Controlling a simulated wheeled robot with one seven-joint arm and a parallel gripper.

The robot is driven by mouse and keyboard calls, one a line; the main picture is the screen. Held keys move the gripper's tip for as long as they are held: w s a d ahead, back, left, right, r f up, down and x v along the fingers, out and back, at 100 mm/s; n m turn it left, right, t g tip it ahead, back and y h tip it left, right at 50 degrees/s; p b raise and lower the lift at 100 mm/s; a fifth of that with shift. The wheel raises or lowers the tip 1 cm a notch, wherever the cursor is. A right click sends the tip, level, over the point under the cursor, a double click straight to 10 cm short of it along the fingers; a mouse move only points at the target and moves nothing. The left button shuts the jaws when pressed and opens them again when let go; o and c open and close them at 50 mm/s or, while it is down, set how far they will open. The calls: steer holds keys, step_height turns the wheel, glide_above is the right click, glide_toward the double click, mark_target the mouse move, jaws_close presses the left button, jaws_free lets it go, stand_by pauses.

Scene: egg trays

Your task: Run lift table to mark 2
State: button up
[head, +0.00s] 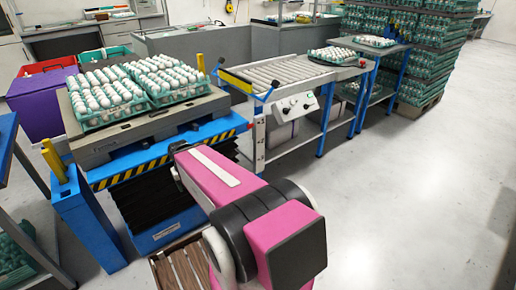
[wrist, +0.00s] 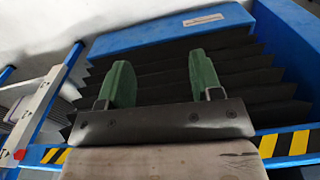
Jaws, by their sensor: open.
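The lift table (head: 165,161) is blue with a yellow-black striped edge and black bellows (head: 160,203) under its top. Its grey deck (head: 110,142) bears green trays of white eggs (head: 165,78). A pale upright scale (head: 259,145) stands at its right corner; "3" seems to be near its top, but the level is too small to read. A white control panel (head: 295,107) with knobs is on the conveyor's near side. In the wrist view my gripper (wrist: 160,75) is open and empty, its green fingers before the bellows (wrist: 240,75). My arm hides it in the head view.
A roller conveyor (head: 285,71) runs right of the lift to a blue-legged table (head: 375,65) with egg trays. Tall stacks of trays (head: 425,70) stand behind. A purple bin (head: 42,103) is at left. The floor (head: 410,190) at right is clear.

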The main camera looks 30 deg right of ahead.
jaws_close()
stand_by(1.8)
